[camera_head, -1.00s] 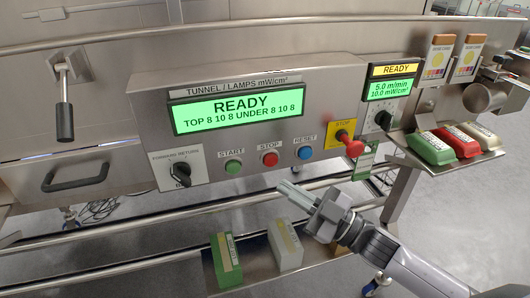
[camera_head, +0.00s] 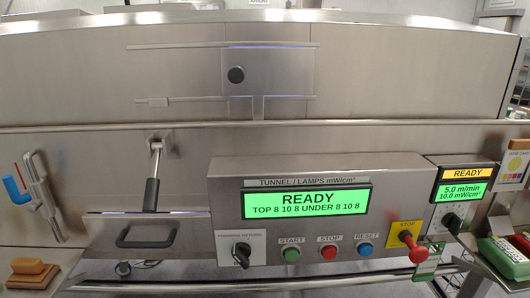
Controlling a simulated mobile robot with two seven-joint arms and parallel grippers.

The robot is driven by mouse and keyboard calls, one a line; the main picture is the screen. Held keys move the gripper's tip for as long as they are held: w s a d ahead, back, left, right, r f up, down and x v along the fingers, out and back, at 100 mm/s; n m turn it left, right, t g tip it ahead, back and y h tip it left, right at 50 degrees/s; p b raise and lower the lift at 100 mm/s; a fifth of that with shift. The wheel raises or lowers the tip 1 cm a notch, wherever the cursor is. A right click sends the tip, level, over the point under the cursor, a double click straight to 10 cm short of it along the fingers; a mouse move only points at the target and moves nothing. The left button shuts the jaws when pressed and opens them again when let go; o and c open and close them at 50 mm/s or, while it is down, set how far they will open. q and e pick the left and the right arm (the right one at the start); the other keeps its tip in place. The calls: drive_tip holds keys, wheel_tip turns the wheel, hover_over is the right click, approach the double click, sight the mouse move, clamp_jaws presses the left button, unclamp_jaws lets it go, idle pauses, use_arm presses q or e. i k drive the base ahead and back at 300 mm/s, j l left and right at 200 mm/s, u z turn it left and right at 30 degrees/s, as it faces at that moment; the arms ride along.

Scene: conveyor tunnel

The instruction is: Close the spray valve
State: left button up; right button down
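At the far left, a small valve with a blue handle (camera_head: 12,188) sits on a metal pipe fitting (camera_head: 42,190) fixed to the steel front; it looks like the spray valve, though no label is readable. The blue handle slants up and to the left of the pipe. Right of it, a lever with a dark grip (camera_head: 152,193) hangs down from a wall bracket. Neither of my grippers is in view.
A control panel (camera_head: 225,205) with a green READY screen, a knob and push buttons projects at the centre. A drawer handle (camera_head: 147,234) sits left of it. An orange-brown block (camera_head: 28,266) lies low left. A rail (camera_head: 330,124) runs across the front.

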sight(11, 184)
drive_tip(key=u, duration=1.35)
drive_tip(key=i+j+z, duration=0.15)
drive_tip(key=j, duration=0.2)
drive_tip(key=i+j+z, duration=0.1)
drive_tip(key=i+j, duration=0.15)
drive_tip(key=j, duration=0.15)
drive_tip(key=i+j+z, duration=0.15)
drive_tip(key=j, duration=0.25)
drive_tip(key=i+j+z, duration=0.1)
drive_tip(key=j, duration=0.3)
drive_tip(key=i+j+z, duration=0.15)
drive_tip(key=j, duration=0.25)
drive_tip(key=i+j+z, duration=0.1)
drive_tip(key=j, duration=0.35)
drive_tip(key=i+j+z, duration=0.15)
drive_tip(key=j, duration=0.3)
